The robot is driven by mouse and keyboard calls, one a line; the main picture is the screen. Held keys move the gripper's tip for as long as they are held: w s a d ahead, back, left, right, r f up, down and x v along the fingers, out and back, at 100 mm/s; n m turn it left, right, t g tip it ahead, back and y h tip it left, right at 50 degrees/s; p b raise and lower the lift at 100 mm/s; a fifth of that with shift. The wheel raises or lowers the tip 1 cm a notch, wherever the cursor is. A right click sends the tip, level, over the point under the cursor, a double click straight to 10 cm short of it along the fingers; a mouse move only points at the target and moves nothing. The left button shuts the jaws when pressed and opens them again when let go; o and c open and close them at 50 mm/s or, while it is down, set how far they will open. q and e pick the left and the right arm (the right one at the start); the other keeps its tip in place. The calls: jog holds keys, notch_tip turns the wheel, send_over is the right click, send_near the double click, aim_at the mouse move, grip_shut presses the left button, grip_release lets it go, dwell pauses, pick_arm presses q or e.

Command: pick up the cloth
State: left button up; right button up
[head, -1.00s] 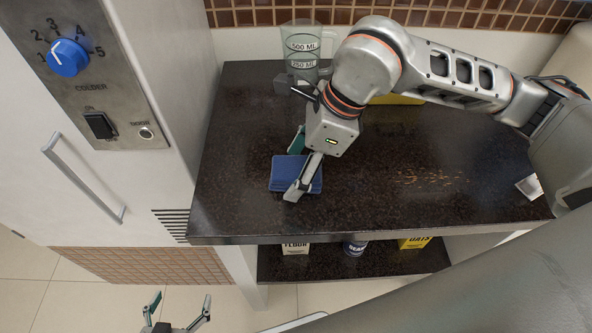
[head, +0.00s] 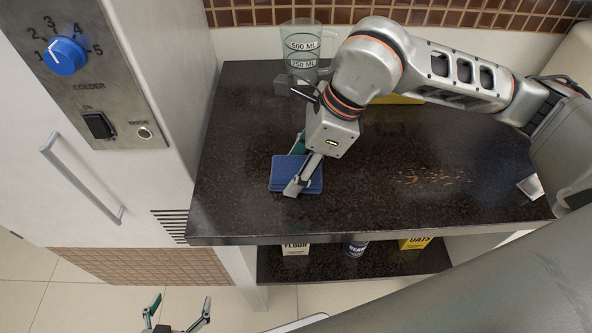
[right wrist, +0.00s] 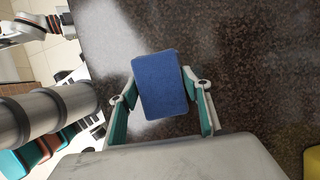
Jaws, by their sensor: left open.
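The cloth (head: 283,172) is a blue folded pad lying near the left side of the dark counter. My right gripper (head: 294,168) points down over it, with one finger at its far side and one across its near right part. In the right wrist view the cloth (right wrist: 162,85) fills the space between the two fingertips, which are close to its edges. I cannot tell whether they press on it. My left gripper (head: 179,314) is open and empty, low in front of the cabinet, apart from the counter.
A measuring jug (head: 301,50) stands at the back of the counter. A yellow object (head: 397,99) is partly hidden behind my right arm. A tall white appliance (head: 98,170) borders the counter on the left. Crumbs (head: 428,176) and a small white item (head: 530,187) are to the right.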

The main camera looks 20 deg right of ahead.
aim_at(296, 167)
dwell(0.4)
jog(key=shift+r, duration=0.2)
notch_tip(296, 167, up, 20)
jog(key=p, duration=0.1)
jog(key=shift+o, duration=0.2)
dwell(0.3)
